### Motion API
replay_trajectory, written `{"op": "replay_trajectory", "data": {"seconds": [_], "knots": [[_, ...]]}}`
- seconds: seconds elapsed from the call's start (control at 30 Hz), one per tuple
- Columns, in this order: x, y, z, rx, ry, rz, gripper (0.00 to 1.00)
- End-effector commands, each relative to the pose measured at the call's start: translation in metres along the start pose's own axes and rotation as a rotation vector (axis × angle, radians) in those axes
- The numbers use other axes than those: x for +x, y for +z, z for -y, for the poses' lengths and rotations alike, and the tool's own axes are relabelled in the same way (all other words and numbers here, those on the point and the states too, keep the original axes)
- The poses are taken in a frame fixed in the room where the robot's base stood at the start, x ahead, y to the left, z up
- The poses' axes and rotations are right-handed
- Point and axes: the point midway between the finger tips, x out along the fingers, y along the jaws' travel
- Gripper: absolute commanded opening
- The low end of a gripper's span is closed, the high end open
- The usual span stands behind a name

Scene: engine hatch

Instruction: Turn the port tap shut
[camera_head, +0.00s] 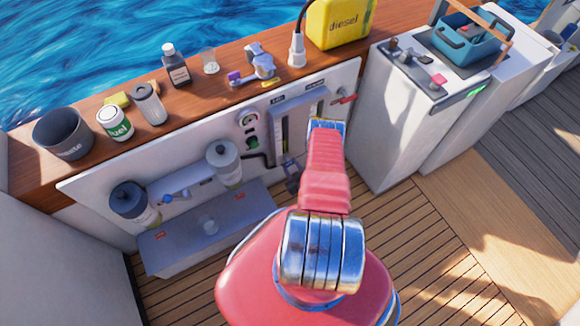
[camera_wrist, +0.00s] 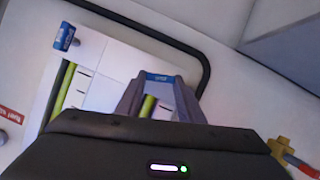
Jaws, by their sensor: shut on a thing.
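In the wrist view my gripper (camera_wrist: 160,82) is closed on a small blue tap (camera_wrist: 157,77), which shows between the fingertips. The tap sits at the end of a sight gauge with a yellow-green tube (camera_wrist: 148,106). A second blue tap (camera_wrist: 65,37) stands free at the end of the neighbouring gauge (camera_wrist: 65,85). In the head view my red arm reaches to the gauge panel (camera_head: 284,130) on the white wall and hides much of it. The gripped tap cannot be made out there. I cannot read which gauge is marked port.
A black hose (camera_wrist: 199,60) curves close beside my fingers. A brass fitting with a red handle (camera_wrist: 290,158) is at the lower right. In the head view a red lever (camera_head: 345,98) is right of the gauges. Filters (camera_head: 224,160) stand left; a white cabinet (camera_head: 385,130) stands right.

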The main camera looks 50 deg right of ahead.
Motion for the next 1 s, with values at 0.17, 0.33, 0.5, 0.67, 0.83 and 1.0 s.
{"op": "replay_trajectory", "data": {"seconds": [0.17,0.33,0.5,0.67,0.83,1.0], "knots": [[0.0001,-0.0002,0.0001,0.047,-0.022,-0.001,0.12],[0.0003,-0.0002,-0.0018,0.14,-0.061,-0.002,0.12],[0.0004,-0.0001,-0.0027,0.227,-0.098,-0.002,0.12],[0.0003,0.0001,-0.0021,0.263,-0.114,-0.001,0.12],[0.0003,0.0001,-0.0018,0.266,-0.116,0.0,0.12],[0.0002,0.0002,-0.0018,0.265,-0.115,0.0,0.39]]}}
